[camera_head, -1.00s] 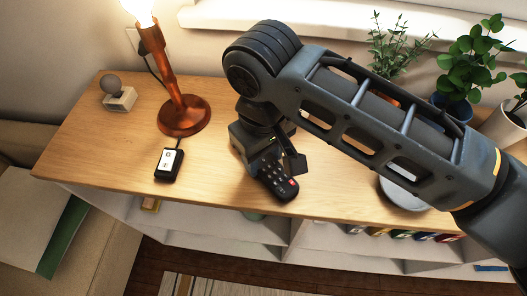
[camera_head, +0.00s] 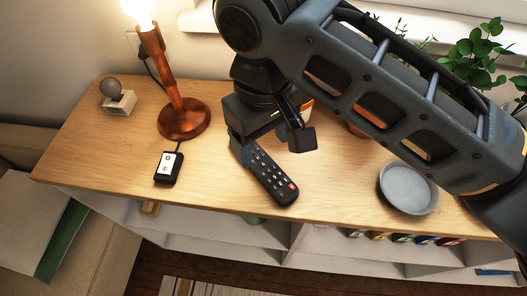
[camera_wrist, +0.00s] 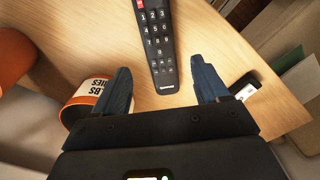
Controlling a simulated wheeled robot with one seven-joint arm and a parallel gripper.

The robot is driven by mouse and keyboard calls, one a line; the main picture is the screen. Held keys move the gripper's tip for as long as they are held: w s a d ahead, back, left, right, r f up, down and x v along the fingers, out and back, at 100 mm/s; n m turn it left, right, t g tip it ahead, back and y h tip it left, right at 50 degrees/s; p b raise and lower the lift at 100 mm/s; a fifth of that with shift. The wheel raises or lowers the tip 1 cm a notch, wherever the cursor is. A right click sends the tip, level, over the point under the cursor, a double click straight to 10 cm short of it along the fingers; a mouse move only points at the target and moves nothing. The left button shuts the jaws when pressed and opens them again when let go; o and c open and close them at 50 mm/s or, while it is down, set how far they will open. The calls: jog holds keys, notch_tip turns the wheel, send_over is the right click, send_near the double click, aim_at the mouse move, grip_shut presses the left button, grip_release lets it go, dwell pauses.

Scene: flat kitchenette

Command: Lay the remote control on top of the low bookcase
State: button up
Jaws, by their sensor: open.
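The black remote control (camera_head: 271,178) lies flat on the wooden top of the low bookcase (camera_head: 225,190), near its front edge. It has pale buttons and a red one at its near end. My gripper (camera_head: 272,145) is above the far end of the remote, open and empty. In the wrist view the remote (camera_wrist: 158,45) lies beyond and between the two spread fingers of my gripper (camera_wrist: 163,88), touching neither. Part of its far end is hidden by my gripper in the head view.
A grey dish (camera_head: 408,187) and plants (camera_head: 470,65) are right. An orange-and-white labelled mug (camera_wrist: 88,95) stands close to one finger. Bare wood lies around the remote.

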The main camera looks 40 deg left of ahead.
aim_at(264, 165)
notch_tip(264, 165, up, 6)
dwell(0.5)
